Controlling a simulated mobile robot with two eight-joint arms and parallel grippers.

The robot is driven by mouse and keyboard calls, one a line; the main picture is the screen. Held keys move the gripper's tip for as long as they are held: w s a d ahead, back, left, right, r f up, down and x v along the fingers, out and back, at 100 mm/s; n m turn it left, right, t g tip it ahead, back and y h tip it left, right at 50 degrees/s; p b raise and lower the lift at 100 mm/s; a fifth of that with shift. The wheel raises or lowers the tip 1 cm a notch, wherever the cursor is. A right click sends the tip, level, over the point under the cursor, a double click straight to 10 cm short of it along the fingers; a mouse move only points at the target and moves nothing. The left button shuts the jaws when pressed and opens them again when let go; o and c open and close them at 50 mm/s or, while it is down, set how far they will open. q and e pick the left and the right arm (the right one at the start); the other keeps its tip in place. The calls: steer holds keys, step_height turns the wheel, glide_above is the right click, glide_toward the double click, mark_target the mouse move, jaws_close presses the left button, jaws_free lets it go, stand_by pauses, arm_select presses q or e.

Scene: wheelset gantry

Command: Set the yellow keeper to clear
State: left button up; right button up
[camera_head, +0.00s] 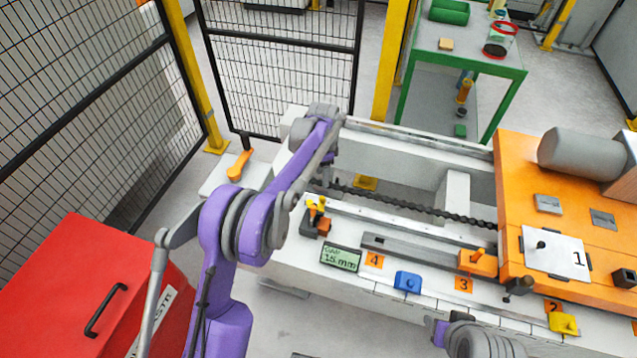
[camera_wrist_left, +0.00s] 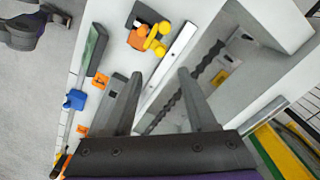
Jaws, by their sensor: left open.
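The yellow keeper (camera_head: 316,208) appears to be the small yellow part with rounded knobs beside an orange block (camera_head: 324,227) on the white gantry bed. It also shows at the top of the left wrist view (camera_wrist_left: 150,38), beyond the fingertips. My left gripper (camera_wrist_left: 160,88) is open and empty, its two dark fingers apart above the bed, not touching the keeper. In the head view my left arm largely hides this gripper. Another yellow part (camera_head: 563,324) sits by label 2. My right gripper is out of view; only part of that arm shows at the bottom.
A green display (camera_head: 341,257), a blue part (camera_head: 407,281) and an orange block (camera_head: 477,263) line the bed's front. A dark chain (camera_head: 430,210) runs behind a grey rail. An orange machine (camera_head: 520,180) stands right, a red cabinet (camera_head: 70,290) left, and mesh fencing behind.

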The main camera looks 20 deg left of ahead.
mark_target(322, 197)
arm_select(q)
step_height(322, 197, down, 11)
stand_by(0.5)
jaws_close()
